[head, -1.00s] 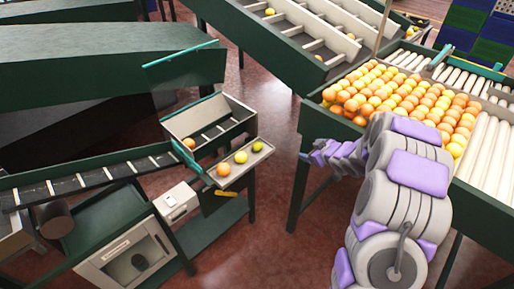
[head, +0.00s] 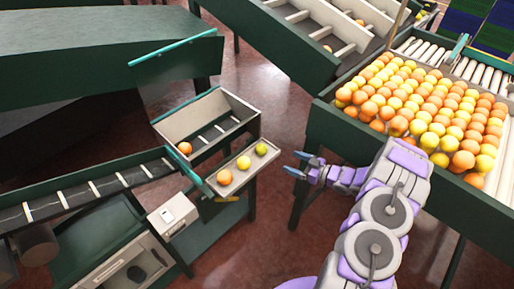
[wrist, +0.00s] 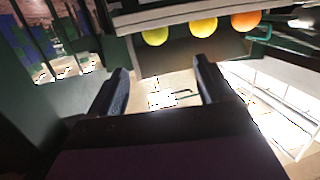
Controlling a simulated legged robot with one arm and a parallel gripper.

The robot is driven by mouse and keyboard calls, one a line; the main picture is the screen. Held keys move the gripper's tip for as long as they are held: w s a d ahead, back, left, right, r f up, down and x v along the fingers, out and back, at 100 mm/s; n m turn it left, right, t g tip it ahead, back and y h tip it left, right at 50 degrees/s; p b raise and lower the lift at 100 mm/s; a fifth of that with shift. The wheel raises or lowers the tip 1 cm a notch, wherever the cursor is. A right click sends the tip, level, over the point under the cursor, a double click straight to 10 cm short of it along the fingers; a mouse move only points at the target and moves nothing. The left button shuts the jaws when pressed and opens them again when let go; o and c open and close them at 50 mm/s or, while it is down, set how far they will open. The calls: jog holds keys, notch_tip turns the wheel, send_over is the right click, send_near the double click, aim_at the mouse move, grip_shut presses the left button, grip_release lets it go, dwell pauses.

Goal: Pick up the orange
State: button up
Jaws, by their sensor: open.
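An orange fruit (head: 224,177) sits at the left end of a small tray (head: 236,180), with two yellow fruits (head: 243,163) and (head: 261,149) to its right. In the wrist view the orange fruit (wrist: 246,20) is at the upper right, beside the yellow ones (wrist: 203,27). Another orange fruit (head: 185,148) lies in the box behind the tray. My gripper (head: 297,164) is open and empty, to the right of the tray and apart from it. In the wrist view its two fingers (wrist: 162,82) stand apart below the fruits.
A large green-sided table (head: 345,135) heaped with orange and yellow fruits stands at the right, close to my arm. A conveyor (head: 90,190) runs in from the left. Open floor lies between the tray and the table.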

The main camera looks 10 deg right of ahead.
jog(key=b, duration=0.1)
send_near(266, 149)
jog(key=f, duration=0.1)
jog(key=x, duration=0.5)
jog(key=shift+s+a+r+b, duration=0.2)
jog(key=shift+a+b, duration=0.2)
jog(key=shift+a, duration=0.15)
jog(key=shift+w+a+f, duration=0.1)
jog(key=shift+w+f, duration=0.05)
jog(key=shift+w, duration=0.2)
jog(key=b+x, duration=0.1)
jog(key=x, duration=0.3)
jog(key=shift+w+f, duration=0.1)
jog(key=shift+w, duration=0.15)
jog(key=shift+a, duration=0.45)
jog(key=shift+d, duration=0.75)
jog(key=c, duration=0.6)
jog(key=shift+a, duration=0.55)
jog(key=c, duration=0.5)
